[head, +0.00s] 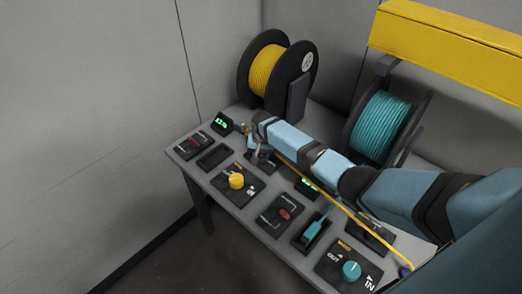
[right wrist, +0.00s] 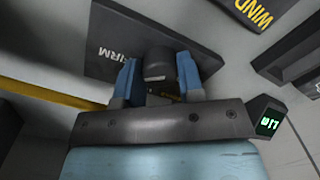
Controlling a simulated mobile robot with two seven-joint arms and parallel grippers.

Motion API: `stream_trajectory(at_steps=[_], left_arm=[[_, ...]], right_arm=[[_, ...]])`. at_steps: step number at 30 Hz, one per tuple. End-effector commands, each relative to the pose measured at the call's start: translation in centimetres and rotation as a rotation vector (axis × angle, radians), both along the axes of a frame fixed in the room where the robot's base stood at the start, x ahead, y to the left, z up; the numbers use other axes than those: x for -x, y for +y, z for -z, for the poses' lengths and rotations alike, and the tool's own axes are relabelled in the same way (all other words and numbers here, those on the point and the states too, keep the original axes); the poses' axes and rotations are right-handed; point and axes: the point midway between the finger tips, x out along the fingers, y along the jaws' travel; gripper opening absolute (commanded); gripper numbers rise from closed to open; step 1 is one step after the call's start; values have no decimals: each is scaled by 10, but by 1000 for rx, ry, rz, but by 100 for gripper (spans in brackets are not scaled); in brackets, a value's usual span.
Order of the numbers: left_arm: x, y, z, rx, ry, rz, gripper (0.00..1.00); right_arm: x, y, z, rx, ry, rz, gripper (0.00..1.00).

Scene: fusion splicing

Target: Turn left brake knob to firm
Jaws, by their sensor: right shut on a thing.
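The left brake knob (right wrist: 158,66) is a short black knob on a dark plate (right wrist: 112,35) in the right wrist view. The word FIRM shows in white on the plate, left of the knob. The blue fingers of my right gripper (right wrist: 160,80) stand on both sides of the knob and are shut on it. Part of the knob and any pointer mark are hidden by the gripper. In the head view my right arm reaches over the table to the brake plate (head: 262,161), and the knob is hidden there. My left gripper is not in view.
A yellow winding knob (head: 236,181) stands in front of the brake plate. A yellow spool (head: 265,70) and a teal spool (head: 383,125) stand behind. A yellow strand (head: 335,197) runs along under my arm. A small green display (head: 222,122) is at left.

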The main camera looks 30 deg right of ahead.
Motion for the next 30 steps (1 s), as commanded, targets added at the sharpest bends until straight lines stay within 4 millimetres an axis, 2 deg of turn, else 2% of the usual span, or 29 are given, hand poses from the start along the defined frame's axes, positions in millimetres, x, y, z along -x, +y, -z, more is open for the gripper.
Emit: stream_trajectory(at_steps=[1, 7, 23, 24, 27, 30], left_arm=[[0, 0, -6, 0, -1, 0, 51], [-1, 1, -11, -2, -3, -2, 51], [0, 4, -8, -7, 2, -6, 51], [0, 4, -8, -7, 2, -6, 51], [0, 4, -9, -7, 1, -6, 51], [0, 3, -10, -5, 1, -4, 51]], right_arm=[[1, 1, -2, -1, 2, 23, 12], [1, 1, 0, 0, 1, 86, 12], [0, 0, 1, 0, 1, 114, 12], [0, 0, 1, 0, 1, 114, 38], [0, 0, 1, 0, 0, 113, 61], [0, 0, 1, 0, 0, 113, 61]])
